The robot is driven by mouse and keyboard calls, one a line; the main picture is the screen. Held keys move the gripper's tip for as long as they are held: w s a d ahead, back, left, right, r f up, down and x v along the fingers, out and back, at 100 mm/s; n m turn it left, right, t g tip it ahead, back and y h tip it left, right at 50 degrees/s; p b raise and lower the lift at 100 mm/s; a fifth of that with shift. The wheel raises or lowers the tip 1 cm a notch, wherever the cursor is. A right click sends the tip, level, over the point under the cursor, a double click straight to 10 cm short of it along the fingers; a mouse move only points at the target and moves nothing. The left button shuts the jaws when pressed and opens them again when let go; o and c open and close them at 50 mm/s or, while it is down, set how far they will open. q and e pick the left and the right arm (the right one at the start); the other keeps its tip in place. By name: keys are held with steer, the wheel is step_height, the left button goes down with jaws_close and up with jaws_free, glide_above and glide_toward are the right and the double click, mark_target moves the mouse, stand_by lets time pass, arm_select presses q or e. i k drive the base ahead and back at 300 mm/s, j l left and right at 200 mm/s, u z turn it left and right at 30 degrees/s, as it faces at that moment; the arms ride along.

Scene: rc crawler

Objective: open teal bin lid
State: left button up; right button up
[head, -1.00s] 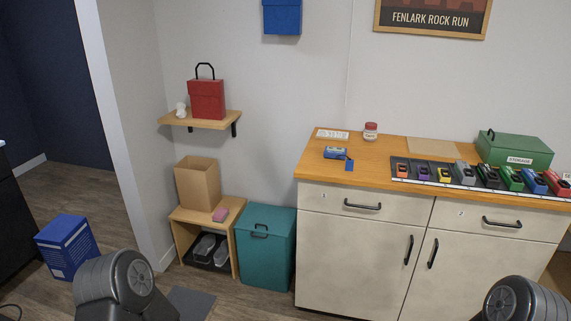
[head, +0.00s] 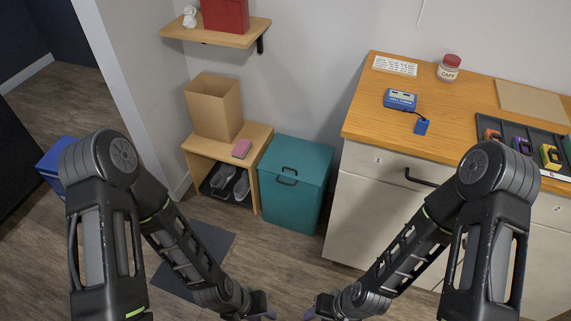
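The teal bin (head: 292,200) stands on the floor between the small wooden bench and the white cabinet. Its teal lid (head: 298,158) is down, with a black handle on top and another black handle on the front just below. My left gripper (head: 268,318) and my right gripper (head: 312,318) are at the bottom edge of the head view, low in front of the bin and apart from it. Their fingertips are mostly cut off by the frame, so I cannot see whether they are open or shut.
The bench (head: 257,138) at the bin's left holds a cardboard box (head: 214,108) and a pink block (head: 242,148), with shoes underneath. The cabinet (head: 365,205) stands close at its right. A dark mat (head: 195,258) lies on the floor in front. A wooden shelf (head: 225,37) hangs above.

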mark_target(302, 161)
steer(key=i+j+z, duration=0.3)
steer(key=i+j, duration=0.2)
steer(key=i+j+z, duration=0.3)
steer(key=i+j, duration=0.15)
steer(key=j, duration=0.1)
